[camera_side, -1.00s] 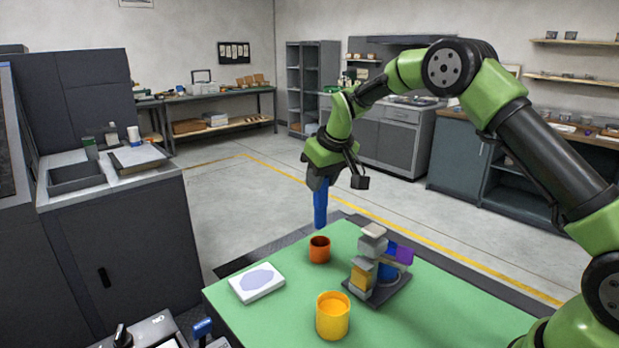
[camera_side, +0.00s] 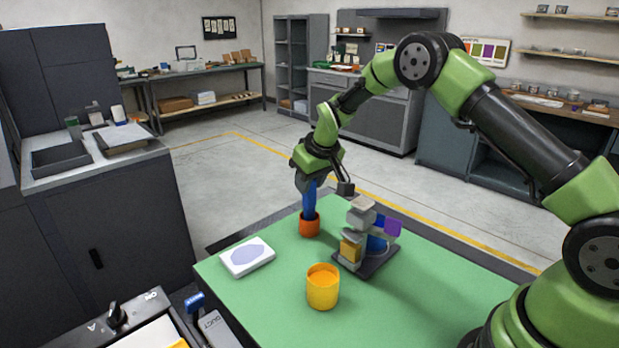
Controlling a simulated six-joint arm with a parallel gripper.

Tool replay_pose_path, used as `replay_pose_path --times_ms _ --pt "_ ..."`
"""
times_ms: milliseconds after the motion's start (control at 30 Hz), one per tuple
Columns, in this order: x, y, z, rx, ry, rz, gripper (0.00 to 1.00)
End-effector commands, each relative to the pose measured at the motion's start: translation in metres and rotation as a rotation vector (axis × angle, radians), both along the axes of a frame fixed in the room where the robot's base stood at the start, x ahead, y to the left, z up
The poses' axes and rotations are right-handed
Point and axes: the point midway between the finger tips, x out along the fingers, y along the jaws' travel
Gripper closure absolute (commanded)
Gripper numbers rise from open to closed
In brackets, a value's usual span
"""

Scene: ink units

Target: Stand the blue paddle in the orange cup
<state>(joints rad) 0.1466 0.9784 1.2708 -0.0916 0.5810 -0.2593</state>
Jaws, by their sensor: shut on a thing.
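The orange cup (camera_side: 310,229) stands upright on the green table mat, left of the rack of blocks. The blue paddle (camera_side: 309,203) is upright, with its lower end at the cup's mouth and seemingly inside it. The cup wall hides that end, so I cannot tell whether it touches the bottom. My gripper (camera_side: 311,180) is directly above the cup, pointing down, and is shut on the upper part of the paddle.
A dark stand with grey, yellow, blue and purple pieces (camera_side: 362,245) is close on the cup's right. A yellow cup (camera_side: 323,287) stands nearer the front. A white pad with a pale blue oval (camera_side: 247,257) lies to the left. The green mat (camera_side: 420,290) is clear at right.

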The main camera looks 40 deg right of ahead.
Motion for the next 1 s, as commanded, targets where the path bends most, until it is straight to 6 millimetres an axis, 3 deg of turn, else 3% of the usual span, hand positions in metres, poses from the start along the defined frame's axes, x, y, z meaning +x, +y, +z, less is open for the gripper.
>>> replay_pose_path --times_ms 67,100,200,567,1000 --pt "0.000 0.000 0.000 0.000 0.000 0.000 0.95" --pt "0.000 0.000 0.000 0.000 0.000 0.000 0.64" --pt "0.000 0.000 0.000 0.000 0.000 0.000 0.41" --pt "-0.002 0.000 0.006 0.000 -0.002 0.000 0.41" --pt "-0.031 0.002 0.077 0.000 -0.003 0.000 0.41"
